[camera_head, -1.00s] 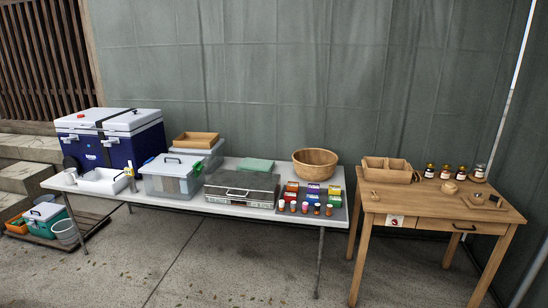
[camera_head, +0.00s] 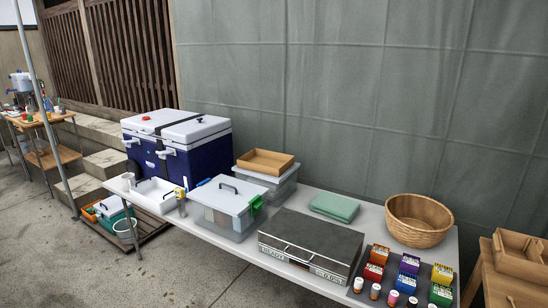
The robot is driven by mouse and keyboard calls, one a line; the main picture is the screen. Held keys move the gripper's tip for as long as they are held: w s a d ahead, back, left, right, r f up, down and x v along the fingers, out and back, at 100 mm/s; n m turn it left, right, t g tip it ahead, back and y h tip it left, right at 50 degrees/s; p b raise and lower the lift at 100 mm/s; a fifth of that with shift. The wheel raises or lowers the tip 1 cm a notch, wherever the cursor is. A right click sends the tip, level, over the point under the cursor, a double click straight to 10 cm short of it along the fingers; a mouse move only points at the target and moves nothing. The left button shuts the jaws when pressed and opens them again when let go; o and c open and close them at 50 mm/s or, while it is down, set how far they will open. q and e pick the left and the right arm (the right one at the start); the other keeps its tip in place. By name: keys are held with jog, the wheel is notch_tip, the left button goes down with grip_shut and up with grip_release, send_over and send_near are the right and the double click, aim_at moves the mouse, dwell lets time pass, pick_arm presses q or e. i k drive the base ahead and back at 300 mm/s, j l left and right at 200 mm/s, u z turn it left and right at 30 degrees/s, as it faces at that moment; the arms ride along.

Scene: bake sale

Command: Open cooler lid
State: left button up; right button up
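A large blue cooler (camera_head: 196,168) with a white lid (camera_head: 184,124) stands at the back left, behind the left end of the white table. Its lid is shut. A black strap runs over the lid and down the front, and white latches show on the front face. A small red item lies on the lid's left part. Neither of my grippers is in view.
Open pavement (camera_head: 60,270) lies in front. Stone steps (camera_head: 95,150) rise at the left.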

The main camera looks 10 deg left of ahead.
aim_at(182, 127)
jog(key=i+j+u, duration=0.15)
jog(key=i+u, duration=0.55)
jog(key=u, duration=0.2)
jog(key=i+u, duration=0.45)
jog(key=k, duration=0.1)
